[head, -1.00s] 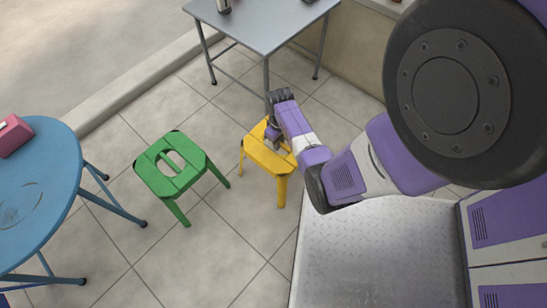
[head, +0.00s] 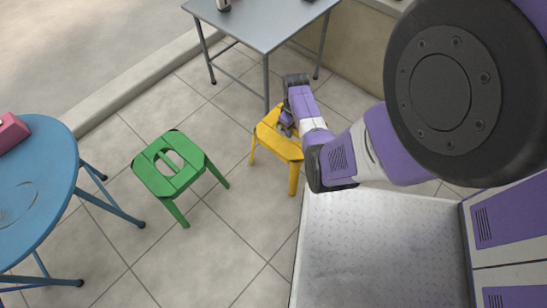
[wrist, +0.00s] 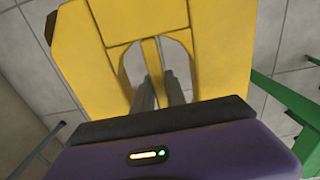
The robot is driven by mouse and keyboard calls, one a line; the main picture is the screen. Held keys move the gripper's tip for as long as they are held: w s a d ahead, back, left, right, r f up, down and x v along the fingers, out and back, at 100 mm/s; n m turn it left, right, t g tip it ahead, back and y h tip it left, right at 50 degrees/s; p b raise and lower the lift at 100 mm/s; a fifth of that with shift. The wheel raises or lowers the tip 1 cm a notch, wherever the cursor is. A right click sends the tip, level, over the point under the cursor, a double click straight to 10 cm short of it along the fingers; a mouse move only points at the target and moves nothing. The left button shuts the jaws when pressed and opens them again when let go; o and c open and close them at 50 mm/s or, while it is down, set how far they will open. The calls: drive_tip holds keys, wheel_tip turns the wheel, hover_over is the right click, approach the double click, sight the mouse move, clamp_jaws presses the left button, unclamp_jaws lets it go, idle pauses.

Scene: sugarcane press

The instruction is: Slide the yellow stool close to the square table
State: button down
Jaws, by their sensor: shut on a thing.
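The yellow stool (head: 272,143) stands upright on the tiled floor, in front of the square table and a little right of its near leg. The grey square table (head: 265,28) is at the top of the head view. A floor gap shows between stool and table. My gripper (head: 287,126) reaches down to the stool's seat and is shut on it. In the wrist view the yellow seat (wrist: 222,45) fills the middle, and my fingers (wrist: 157,92) go into its central opening, by the slat there. The fingertips are partly hidden.
A green stool (head: 155,181) stands to the left, apart from the yellow one. A round blue table (head: 35,185) with a pink object (head: 10,133) is at far left. A low kerb (head: 130,85) runs behind. Tiles between the stools are clear.

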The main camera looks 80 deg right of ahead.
drive_tip(key=shift+s+d+r, duration=0.1)
drive_tip(key=shift+s+d, duration=0.2)
drive_tip(key=shift+d, duration=0.35)
drive_tip(key=s+d+b, duration=0.5)
drive_tip(key=s+d, duration=0.1)
drive_tip(key=d, duration=0.4)
drive_tip(key=shift+s+b, duration=0.2)
drive_tip(key=shift+b, duration=0.15)
idle(0.4)
